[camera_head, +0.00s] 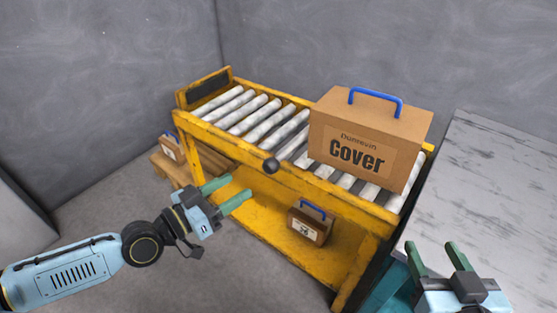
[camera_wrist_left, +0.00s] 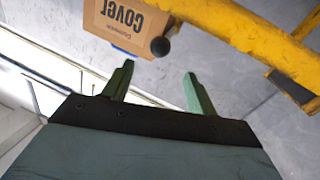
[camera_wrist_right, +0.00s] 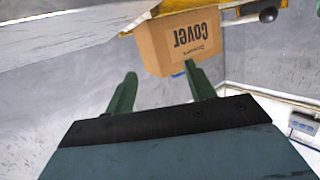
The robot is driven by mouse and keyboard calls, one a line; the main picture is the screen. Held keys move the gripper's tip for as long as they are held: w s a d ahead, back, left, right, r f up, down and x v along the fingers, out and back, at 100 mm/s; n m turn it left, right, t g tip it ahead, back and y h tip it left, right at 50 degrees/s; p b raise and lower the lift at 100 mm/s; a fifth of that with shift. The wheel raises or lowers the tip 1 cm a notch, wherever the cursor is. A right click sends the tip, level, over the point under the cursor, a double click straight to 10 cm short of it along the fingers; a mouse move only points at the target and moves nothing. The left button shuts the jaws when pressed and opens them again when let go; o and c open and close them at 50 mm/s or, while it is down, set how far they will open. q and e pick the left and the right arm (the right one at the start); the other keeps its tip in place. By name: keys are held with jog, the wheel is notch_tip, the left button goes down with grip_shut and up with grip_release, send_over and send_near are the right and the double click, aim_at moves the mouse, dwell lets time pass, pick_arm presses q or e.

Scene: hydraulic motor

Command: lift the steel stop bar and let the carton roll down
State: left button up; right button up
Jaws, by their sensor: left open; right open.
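The brown carton (camera_head: 412,130) marked "Cover", with a blue handle, stands on the right part of the roller conveyor (camera_head: 215,133). A round black knob (camera_head: 270,165) sticks out at the conveyor's front rail, left of the carton. I cannot clearly tell the steel stop bar from the rollers beside the knob. My left gripper (camera_head: 240,187) is open and empty, in front of and below the knob, apart from it. The left wrist view shows the knob (camera_wrist_left: 160,46) beyond the fingertips. My right gripper (camera_head: 431,243) is open and empty, over the grey table's near side.
The yellow frame's lower shelf (camera_head: 255,212) holds a small carton (camera_head: 309,224) with a blue handle. Another small carton (camera_head: 171,147) is on a wooden pallet (camera_head: 165,167) at the left. A grey marbled table (camera_head: 490,170) stands at the right. The conveyor's left rollers are clear.

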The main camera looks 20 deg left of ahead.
aim_at(277, 159)
pick_arm(q)
jog(key=x, duration=1.3)
pick_arm(e)
jog(key=shift+s+d+f+g, duration=0.15)
jog(key=shift+f+g, duration=0.15)
jog(key=shift+f, duration=0.1)
jog(key=shift+s+d+f+g, duration=0.1)
jog(key=shift+f+g, duration=0.2)
jog(key=shift+f, duration=0.05)
pick_arm(q)
jog(key=shift+r, duration=0.1)
grip_shut()
